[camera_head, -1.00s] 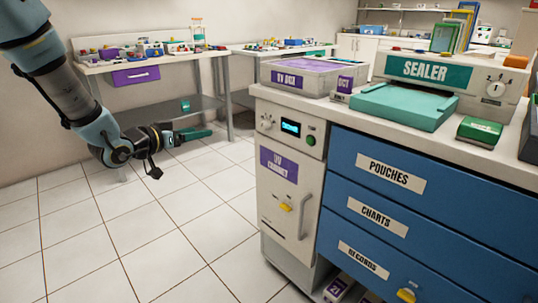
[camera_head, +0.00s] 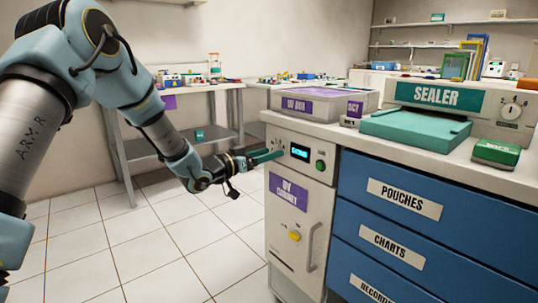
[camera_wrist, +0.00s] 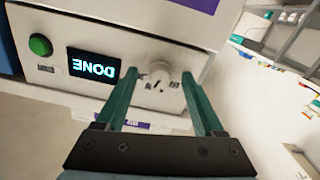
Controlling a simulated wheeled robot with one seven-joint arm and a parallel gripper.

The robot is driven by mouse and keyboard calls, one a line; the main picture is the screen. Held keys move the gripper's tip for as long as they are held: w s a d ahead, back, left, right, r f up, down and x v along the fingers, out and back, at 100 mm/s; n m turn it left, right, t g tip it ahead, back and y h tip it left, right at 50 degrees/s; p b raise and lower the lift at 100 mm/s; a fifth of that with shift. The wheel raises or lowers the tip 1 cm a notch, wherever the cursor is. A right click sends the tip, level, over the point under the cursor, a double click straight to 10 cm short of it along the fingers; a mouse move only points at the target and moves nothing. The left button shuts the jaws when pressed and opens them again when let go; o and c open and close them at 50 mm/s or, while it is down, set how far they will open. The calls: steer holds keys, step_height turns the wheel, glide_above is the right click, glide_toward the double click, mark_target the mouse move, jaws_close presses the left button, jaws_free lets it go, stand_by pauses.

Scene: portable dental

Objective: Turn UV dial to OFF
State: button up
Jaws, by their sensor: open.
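The UV cabinet (camera_head: 283,225) stands left of the blue drawers, with a control panel at its top. Its small white dial (camera_wrist: 160,72) shows between my fingers in the wrist view, which is upside down. The dial's exact pointing and small labels are hard to read. The lit display (camera_wrist: 93,67) reads DONE. My gripper (camera_head: 277,154) is at the panel's left part in the head view, hiding much of the dial. In the wrist view my gripper (camera_wrist: 158,74) is open, green fingers either side of the dial; contact cannot be told.
A green button (camera_wrist: 40,45) sits beside the display. A purple-labelled box (camera_head: 322,105) and the sealer (camera_head: 437,97), with its own dial, stand on the counter above. A cabinet door handle (camera_head: 312,250) sticks out below. Floor to the left is clear.

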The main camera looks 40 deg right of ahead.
steer(key=shift+d, duration=0.3)
steer(key=shift+c, duration=0.4)
jaws_close()
